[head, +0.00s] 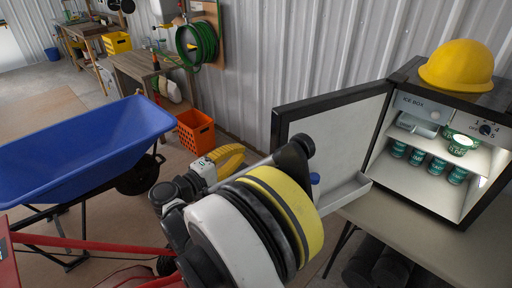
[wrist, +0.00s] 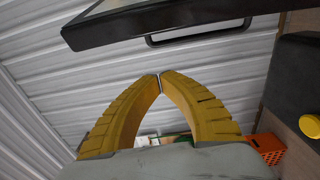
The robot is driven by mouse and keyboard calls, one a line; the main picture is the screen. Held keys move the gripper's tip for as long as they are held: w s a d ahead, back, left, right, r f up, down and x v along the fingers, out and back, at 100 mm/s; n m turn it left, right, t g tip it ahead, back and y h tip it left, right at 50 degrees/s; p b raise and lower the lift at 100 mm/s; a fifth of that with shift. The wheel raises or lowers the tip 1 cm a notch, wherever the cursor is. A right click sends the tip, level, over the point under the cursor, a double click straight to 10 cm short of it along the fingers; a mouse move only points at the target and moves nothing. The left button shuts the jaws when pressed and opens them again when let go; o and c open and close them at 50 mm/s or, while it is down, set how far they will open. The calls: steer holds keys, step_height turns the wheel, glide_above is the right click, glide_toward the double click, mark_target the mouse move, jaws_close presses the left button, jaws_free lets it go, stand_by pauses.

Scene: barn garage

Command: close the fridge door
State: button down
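The small black fridge (head: 406,180) stands on a table at the right in the head view, its lit inside facing me. Its door (head: 345,127) is wide open, swung out to the left, with the white inner side and a door shelf (head: 344,193) showing. My arm covers the door's lower left part. In the wrist view the door's dark edge (wrist: 180,20) and its handle (wrist: 200,35) cross the top. My gripper (wrist: 160,76) has its yellow fingertips together with nothing between them, apart from the handle. In the head view my gripper (head: 230,157) is left of the door.
A yellow hard hat (head: 457,66) sits on the fridge, and several green cans (head: 437,165) stand inside. A blue wheelbarrow (head: 80,145) is at the left. An orange crate (head: 196,131) and a corrugated wall (head: 260,60) are behind my gripper.

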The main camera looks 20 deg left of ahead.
steer(key=w+d+b, duration=0.3)
steer(key=w+d, duration=0.2)
steer(key=d, duration=0.1)
steer(key=shift+w, duration=0.25)
steer(key=shift+d, duration=0.1)
stand_by(0.3)
